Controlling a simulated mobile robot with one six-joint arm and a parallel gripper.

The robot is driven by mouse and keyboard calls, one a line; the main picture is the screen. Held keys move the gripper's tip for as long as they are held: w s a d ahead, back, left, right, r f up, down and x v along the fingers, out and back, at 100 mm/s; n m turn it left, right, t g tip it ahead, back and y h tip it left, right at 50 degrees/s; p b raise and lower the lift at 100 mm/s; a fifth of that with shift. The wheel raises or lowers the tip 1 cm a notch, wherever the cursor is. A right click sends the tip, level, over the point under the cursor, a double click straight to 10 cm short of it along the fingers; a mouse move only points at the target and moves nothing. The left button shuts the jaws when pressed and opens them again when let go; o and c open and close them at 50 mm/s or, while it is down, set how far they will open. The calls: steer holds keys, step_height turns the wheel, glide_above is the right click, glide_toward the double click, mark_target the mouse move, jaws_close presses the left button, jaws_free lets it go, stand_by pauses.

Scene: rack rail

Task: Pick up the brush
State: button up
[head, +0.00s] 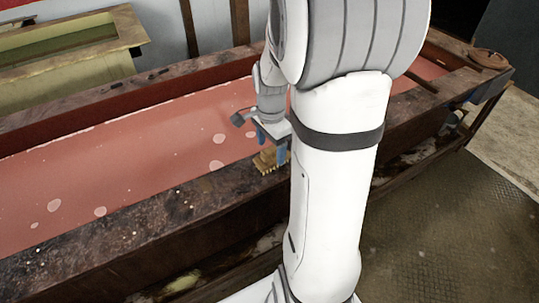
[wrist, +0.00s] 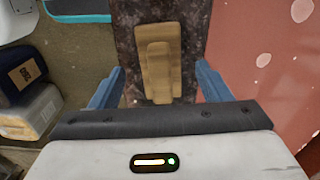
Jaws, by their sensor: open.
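The brush (head: 266,160) is a small tan wooden block with a raised handle. It lies on the dark, speckled rim (head: 150,218) of the long trough, and my arm partly hides it in the head view. In the wrist view the brush (wrist: 160,50) lies lengthwise, with its near end between my blue fingertips. My gripper (head: 271,146) is open just above the brush, also seen in the wrist view (wrist: 158,84). Clear gaps show on both sides between fingers and brush, and nothing is held.
The trough holds reddish-pink liquid (head: 120,172) with pale spots. A yellowish tank (head: 70,75) stands behind it at the left. In the wrist view a dark case (wrist: 25,75) and a pale container (wrist: 32,112) stand at the left. Floor (head: 450,230) is open at the right.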

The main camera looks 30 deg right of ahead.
mark_target(273, 148)
steer(key=shift+d+f, duration=0.15)
steer(key=shift+f, duration=0.7)
steer(key=shift+d+f, duration=0.15)
steer(key=shift+f, duration=0.7)
steer(key=c, duration=1.1)
step_height(273, 148, up, 10)
steer(key=shift+r, duration=0.1)
steer(key=o, duration=0.5)
steer(key=c, duration=0.4)
steer(key=shift+o, duration=0.2)
